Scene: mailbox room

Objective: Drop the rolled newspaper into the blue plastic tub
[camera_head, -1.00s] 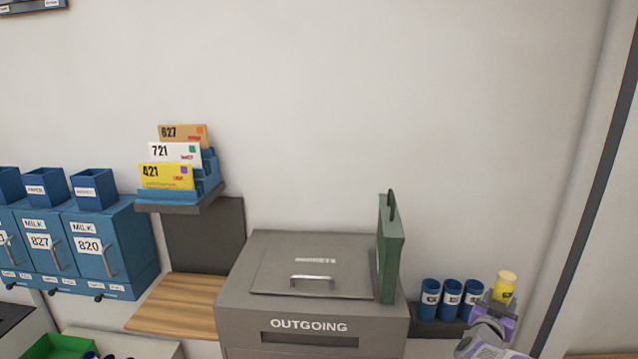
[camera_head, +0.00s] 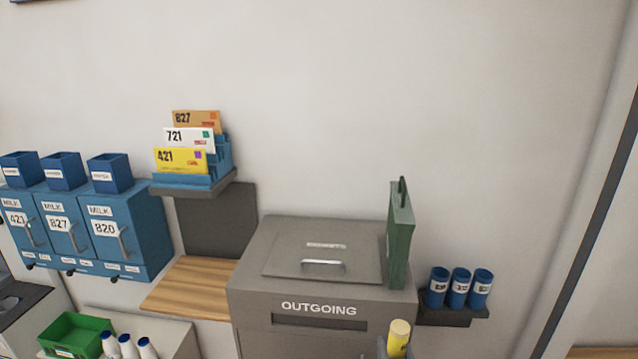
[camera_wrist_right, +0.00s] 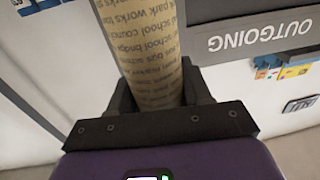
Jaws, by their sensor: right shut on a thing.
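The rolled newspaper (camera_head: 399,338) is a yellow-tan tube with printed text. It stands nearly upright at the bottom edge of the head view, in front of the outgoing box. In the right wrist view the newspaper (camera_wrist_right: 150,45) runs up from between the black fingers of my right gripper (camera_wrist_right: 158,88), which is shut on it. Three small open blue bins (camera_head: 109,174) stand on the blue mailboxes at the left. I cannot tell whether one of them is the task's tub; no other large blue tub shows. My left gripper is out of view.
The grey outgoing box (camera_head: 250,292) has a handled lid, with a green case (camera_head: 400,245) upright on it. Blue cups (camera_head: 460,287) stand on a dark shelf at its right. A green tray (camera_head: 70,335) and white-and-blue bottles (camera_head: 128,347) are at lower left.

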